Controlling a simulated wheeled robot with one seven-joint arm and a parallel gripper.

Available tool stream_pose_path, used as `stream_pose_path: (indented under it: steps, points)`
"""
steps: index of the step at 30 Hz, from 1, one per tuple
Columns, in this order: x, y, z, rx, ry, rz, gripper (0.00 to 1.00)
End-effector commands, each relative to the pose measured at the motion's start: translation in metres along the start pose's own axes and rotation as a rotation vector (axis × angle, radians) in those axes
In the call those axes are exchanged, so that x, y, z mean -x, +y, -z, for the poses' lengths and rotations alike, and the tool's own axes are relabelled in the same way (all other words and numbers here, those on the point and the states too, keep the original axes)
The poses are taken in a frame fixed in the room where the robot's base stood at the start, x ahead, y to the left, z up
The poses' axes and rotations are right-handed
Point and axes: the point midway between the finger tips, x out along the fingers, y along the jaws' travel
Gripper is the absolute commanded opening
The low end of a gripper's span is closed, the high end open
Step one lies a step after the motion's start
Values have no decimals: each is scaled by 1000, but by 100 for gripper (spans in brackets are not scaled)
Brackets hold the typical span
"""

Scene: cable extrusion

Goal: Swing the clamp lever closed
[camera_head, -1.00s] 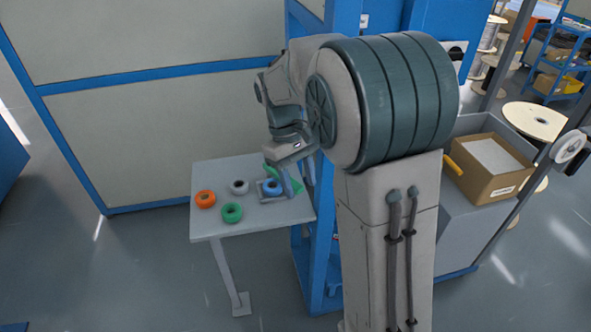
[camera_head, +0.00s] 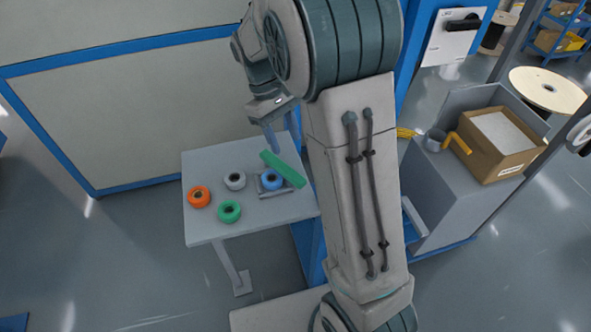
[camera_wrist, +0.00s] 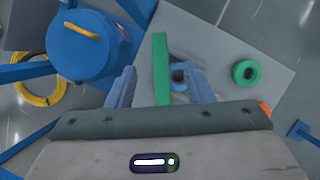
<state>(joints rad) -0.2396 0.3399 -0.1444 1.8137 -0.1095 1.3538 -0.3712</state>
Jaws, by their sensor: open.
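The clamp lever, a green bar (camera_head: 283,168), lies slanted beside a blue ring (camera_head: 271,181) on a small grey clamp plate (camera_head: 262,192) on the table. In the wrist view the green bar (camera_wrist: 160,68) runs upright in the picture, between the lines of my two fingers. My gripper (camera_head: 270,137) is open and empty, behind and above the lever in the head view. Its fingers also show in the wrist view (camera_wrist: 163,88), one on each side of the bar. I cannot tell how far above the bar they are. The ring is partly hidden there by a finger.
A blue drum-shaped machine part (camera_wrist: 80,48) and a yellow coil (camera_wrist: 38,90) are left of the table in the wrist view.

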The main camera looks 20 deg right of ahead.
Motion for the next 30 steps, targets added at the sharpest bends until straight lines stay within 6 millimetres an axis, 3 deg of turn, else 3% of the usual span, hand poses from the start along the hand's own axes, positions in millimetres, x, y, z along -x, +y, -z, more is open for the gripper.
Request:
stream_pose_path:
  steps: [9,15,21,29,30]
  points:
    - [-70,0,-1,-1,-5,2,47]
    - [-100,0,0,1,-3,0,47]
    - [-112,-1,0,2,0,-1,47]
    - [-113,0,0,2,0,-1,47]
    - [-113,0,0,2,0,-1,39]
